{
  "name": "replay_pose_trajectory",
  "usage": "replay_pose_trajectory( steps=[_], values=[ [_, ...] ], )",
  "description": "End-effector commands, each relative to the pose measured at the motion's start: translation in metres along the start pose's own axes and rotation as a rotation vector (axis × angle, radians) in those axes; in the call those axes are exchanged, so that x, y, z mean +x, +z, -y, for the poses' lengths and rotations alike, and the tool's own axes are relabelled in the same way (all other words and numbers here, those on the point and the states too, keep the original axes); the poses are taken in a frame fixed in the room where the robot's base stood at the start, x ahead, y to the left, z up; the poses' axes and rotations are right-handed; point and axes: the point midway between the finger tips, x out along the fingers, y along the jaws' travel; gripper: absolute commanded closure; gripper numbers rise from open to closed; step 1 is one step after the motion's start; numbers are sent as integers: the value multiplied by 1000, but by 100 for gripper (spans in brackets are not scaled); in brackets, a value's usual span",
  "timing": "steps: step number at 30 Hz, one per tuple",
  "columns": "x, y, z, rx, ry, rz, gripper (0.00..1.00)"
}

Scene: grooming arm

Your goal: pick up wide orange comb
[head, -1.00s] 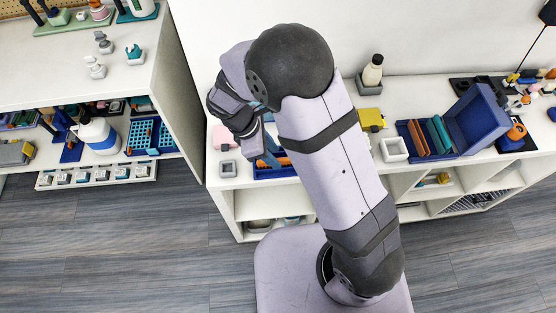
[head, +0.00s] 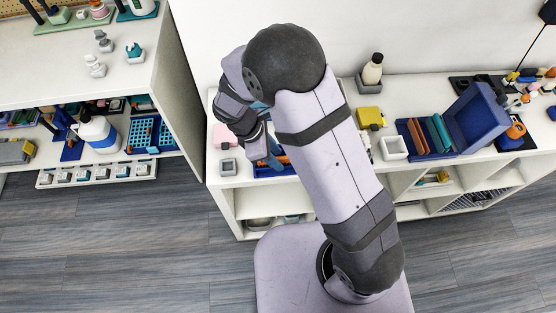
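My gripper (head: 272,160) points down over a blue tray (head: 268,172) on the white shelf top, left of my forearm. Its fingertips are small and partly covered by my arm, so I cannot tell if they are open or shut. An orange piece (head: 285,160) shows in this tray just right of the fingertips; it may be the wide orange comb, but most of it is hidden behind my arm. Other flat orange pieces (head: 416,137) stand upright in an open blue case (head: 436,153) to the right, beside teal ones, away from my gripper.
A small grey square holder (head: 228,167) and a pink item (head: 221,136) stand left of the tray. A yellow block (head: 371,116), a bottle (head: 372,70) and a white square dish (head: 393,148) stand right of my arm. A taller white shelf unit (head: 165,60) rises at the left.

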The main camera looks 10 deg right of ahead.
Motion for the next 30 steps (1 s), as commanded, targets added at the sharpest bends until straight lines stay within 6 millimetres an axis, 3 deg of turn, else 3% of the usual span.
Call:
replay_pose_trajectory(
  steps=[11,16,30],
  values=[
    [1,0,0,0,0,0,66],
    [1,0,0,0,0,0,100],
    [-6,2,-1,1,2,0,100]
  ],
)
